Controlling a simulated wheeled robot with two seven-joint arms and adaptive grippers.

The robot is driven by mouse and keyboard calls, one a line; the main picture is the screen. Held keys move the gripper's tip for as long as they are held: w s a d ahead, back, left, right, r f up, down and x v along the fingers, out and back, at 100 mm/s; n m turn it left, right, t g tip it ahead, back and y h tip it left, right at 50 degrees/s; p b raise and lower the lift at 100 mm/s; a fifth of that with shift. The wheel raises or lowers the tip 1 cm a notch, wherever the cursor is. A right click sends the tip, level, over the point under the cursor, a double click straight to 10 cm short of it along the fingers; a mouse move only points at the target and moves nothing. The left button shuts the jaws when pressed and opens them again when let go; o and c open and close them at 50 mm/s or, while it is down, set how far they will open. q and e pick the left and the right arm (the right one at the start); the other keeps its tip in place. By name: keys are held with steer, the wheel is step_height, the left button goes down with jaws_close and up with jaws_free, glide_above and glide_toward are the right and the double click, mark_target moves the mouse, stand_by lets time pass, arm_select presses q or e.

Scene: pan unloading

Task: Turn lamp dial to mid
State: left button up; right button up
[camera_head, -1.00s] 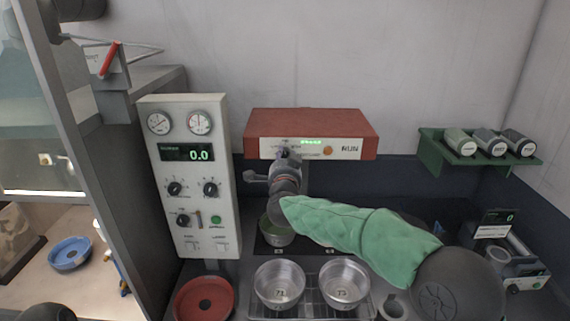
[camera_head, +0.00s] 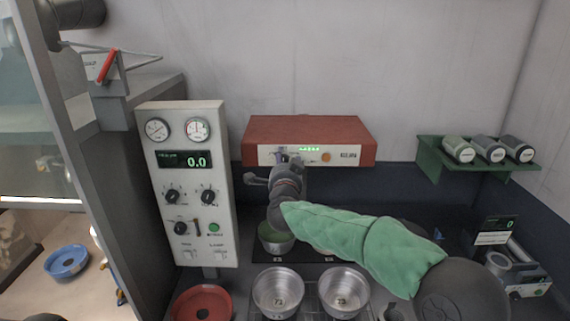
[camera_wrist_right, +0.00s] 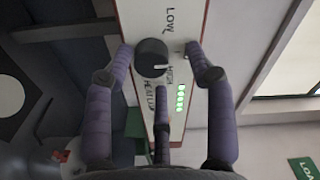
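The heat lamp (camera_head: 310,132) is a red box with a white front panel, mounted on the back wall. Its dark round dial (camera_wrist_right: 151,58) shows in the right wrist view, beside the words LOW and HIGH; its white mark points right, toward the side of HIGH. My right gripper (camera_head: 288,168) is at the left part of the panel and hides the dial in the head view. In the wrist view its purple fingers (camera_wrist_right: 158,54) are spread, one close by the dial's left side, the other apart on its right. I cannot tell if any finger touches. My left gripper is not in view.
A control panel (camera_head: 190,225) with knobs and gauges stands left of the lamp. Two metal pans (camera_head: 278,293) (camera_head: 344,292) and a red dish (camera_head: 202,304) are below. A green shelf (camera_head: 440,162) holds canisters at right.

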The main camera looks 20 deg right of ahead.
steer(key=shift+a+f, duration=0.15)
steer(key=shift+f, duration=0.05)
steer(key=v, duration=1.2)
